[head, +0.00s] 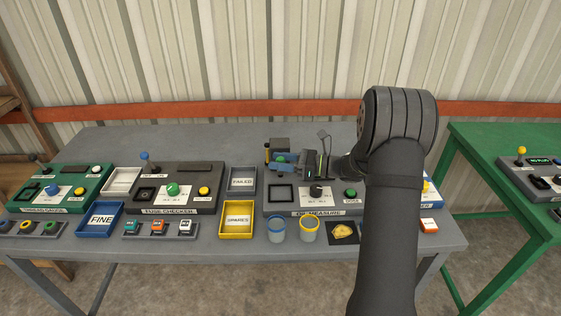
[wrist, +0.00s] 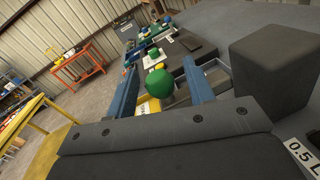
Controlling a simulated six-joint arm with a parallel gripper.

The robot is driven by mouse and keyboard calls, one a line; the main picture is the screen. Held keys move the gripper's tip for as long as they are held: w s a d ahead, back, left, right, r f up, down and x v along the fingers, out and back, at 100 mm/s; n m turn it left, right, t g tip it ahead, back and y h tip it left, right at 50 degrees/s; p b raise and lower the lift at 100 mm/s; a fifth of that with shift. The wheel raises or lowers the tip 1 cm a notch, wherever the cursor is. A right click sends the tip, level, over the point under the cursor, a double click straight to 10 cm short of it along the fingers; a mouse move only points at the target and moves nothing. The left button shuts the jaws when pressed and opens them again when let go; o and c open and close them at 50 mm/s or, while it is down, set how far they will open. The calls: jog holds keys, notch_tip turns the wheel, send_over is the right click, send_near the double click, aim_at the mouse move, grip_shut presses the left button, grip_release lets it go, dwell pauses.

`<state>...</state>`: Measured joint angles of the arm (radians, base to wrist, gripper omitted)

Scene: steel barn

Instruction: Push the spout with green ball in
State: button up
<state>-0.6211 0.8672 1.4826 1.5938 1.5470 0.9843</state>
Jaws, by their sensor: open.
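The green ball (wrist: 160,83) shows between the two blue fingers of my gripper (wrist: 160,68) in the wrist view, with a gap to each finger. In the head view the green ball (head: 281,158) is small, in front of a dark block (head: 281,143) at the back of the oil measure panel (head: 330,212). My gripper (head: 283,164) points left there, open, its fingers about the ball. The spout itself is mostly hidden by the ball and my gripper.
The dark block (wrist: 275,65) stands close to the right finger in the wrist view. The panel has a black knob (head: 317,191) and a green button (head: 351,193). Two cups (head: 277,230) stand in front. A fuse checker (head: 174,195) and trays are to the left.

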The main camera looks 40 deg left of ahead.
jog(key=shift+c, duration=0.5)
grip_shut()
jog(key=shift+w+a, duration=1.2)
jog(key=shift+a, duration=0.05)
jog(key=shift+o, duration=0.5)
grip_release()
jog(key=v, duration=1.7)
jog(key=shift+d, duration=0.2)
